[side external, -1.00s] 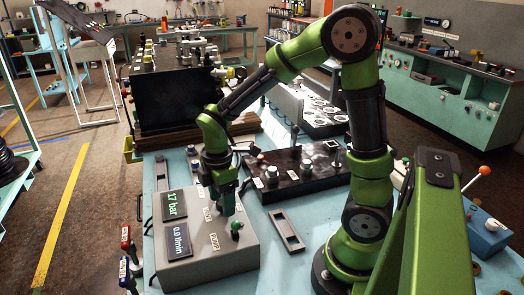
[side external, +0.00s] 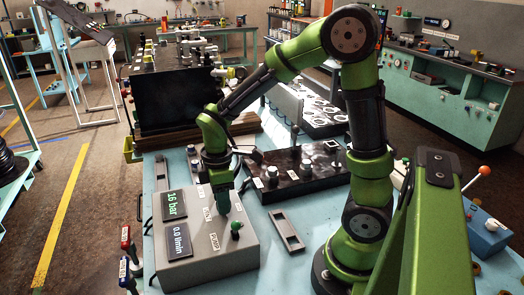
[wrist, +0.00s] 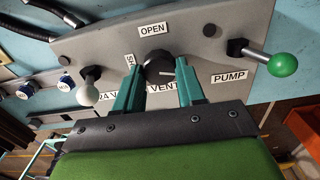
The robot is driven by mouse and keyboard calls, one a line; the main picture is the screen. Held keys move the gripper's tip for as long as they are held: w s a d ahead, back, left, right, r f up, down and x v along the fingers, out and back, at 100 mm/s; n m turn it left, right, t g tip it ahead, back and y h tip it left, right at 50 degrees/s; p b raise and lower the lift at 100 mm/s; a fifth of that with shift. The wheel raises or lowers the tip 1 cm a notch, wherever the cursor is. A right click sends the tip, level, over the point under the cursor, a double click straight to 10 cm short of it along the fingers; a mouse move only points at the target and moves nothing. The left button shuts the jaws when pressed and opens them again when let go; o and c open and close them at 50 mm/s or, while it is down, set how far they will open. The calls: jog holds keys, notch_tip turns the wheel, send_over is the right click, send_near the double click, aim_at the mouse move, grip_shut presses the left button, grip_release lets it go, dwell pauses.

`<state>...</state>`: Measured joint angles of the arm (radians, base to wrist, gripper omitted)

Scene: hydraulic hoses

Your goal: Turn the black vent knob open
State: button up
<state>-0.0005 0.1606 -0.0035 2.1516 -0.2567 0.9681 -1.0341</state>
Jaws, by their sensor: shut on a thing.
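The black vent knob (wrist: 155,66) is on the grey control panel (wrist: 97,40), between the OPEN label (wrist: 153,29) and the partly hidden VENT label (wrist: 163,87). Its white pointer line points to the right in the wrist view. My gripper (wrist: 159,76) is shut on the knob, with one green finger on each side. In the side view my gripper (side external: 222,209) points down at the top of the grey box, and its fingers hide the knob. The pressure display (side external: 175,205) reads 16 bar, and the flow display (side external: 178,241) reads 0.0 l/min.
A green-knobbed lever (wrist: 282,64) stands by the PUMP label, right of the vent knob. A white-knobbed lever (wrist: 87,95) is to its left. A black manifold block (side external: 300,177) lies behind the box, and a grey slotted bar (side external: 287,230) lies to its right.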

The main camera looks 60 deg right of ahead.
jog(key=m, duration=0.7)
jog(key=shift+w+d, duration=0.1)
jog(key=m, duration=0.4)
jog(key=shift+d+r+m, duration=0.1)
jog(key=shift+m, duration=1.7)
jog(key=o, duration=1.1)
jog(key=shift+c, duration=0.2)
notch_tip(320, 180, up, 17)
